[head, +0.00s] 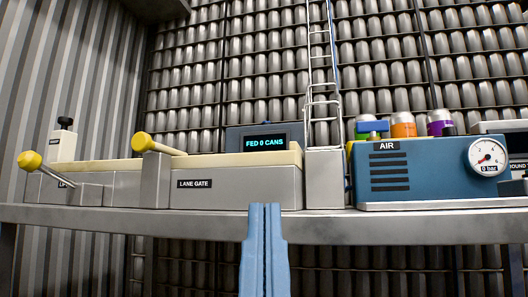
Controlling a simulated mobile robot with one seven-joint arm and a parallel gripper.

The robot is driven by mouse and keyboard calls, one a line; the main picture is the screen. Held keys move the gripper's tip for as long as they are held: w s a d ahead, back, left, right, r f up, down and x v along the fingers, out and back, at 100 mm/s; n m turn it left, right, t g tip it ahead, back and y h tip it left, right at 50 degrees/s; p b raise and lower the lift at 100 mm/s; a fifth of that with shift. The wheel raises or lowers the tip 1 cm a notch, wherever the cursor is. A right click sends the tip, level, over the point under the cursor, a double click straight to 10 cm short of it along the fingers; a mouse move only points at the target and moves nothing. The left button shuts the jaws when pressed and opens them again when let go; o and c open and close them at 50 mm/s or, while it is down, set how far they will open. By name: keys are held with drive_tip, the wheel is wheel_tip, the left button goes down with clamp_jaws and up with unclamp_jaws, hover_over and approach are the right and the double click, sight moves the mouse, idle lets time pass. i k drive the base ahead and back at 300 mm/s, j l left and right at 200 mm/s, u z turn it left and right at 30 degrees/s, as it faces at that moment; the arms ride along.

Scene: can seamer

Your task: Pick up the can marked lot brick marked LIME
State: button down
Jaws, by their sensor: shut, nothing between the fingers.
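Small cans stand partly hidden behind the blue AIR unit at the right: an orange-banded can (403,130), a purple-banded can (439,127), and a silver-topped one (366,118) behind a blue part. No LIME marking or lot name can be read on any of them. My gripper (265,207) is at the bottom middle, its blue fingers pressed together and pointing up. It is empty and appears in front of the bench edge, left of and lower than the cans.
The bench edge (200,219) crosses the view. On it are the lane gate housing (240,185) with yellow-knobbed levers (140,141), a display (265,143) reading "FED 0 CANS", and the AIR unit (385,175) with a gauge (487,157). A metal ladder-like chute (322,90) rises behind.

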sight(365, 117)
drive_tip(key=k+l+z, duration=0.1)
drive_tip(key=z, duration=0.4)
drive_tip(key=l+u, duration=0.25)
drive_tip(key=l, duration=0.4)
drive_tip(key=l+u, duration=0.25)
drive_tip(key=l, duration=0.4)
drive_tip(key=k, duration=0.05)
